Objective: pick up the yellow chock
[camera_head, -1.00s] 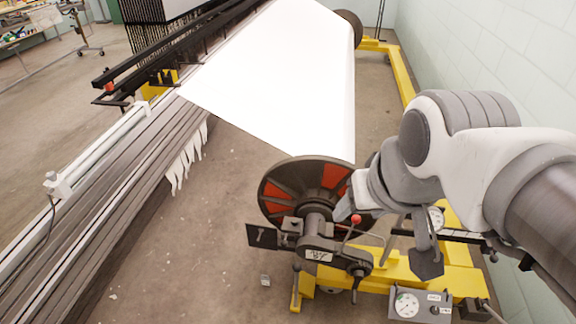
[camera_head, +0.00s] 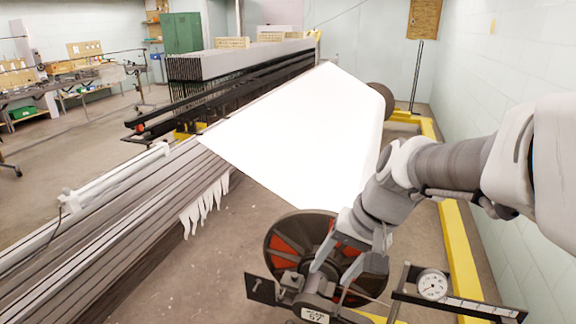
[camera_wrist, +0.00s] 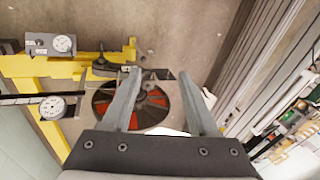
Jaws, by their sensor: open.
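My gripper (camera_head: 343,268) is open and empty, in front of the dark reel with red panels (camera_head: 283,246) in the head view. In the wrist view my gripper (camera_wrist: 158,74) shows two parted grey fingers, with the reel (camera_wrist: 148,114) behind and between them. I cannot make out a separate yellow chock in either view. The yellow I see is the machine's floor frame (camera_head: 462,255), which also shows in the wrist view (camera_wrist: 60,66).
A white sheet (camera_head: 300,135) stretches back from the reel. Long grey beams (camera_head: 90,240) run along the left. A dial gauge (camera_head: 432,285) on a dark bar stands right of the gripper. Bare floor (camera_head: 215,265) lies between beams and reel.

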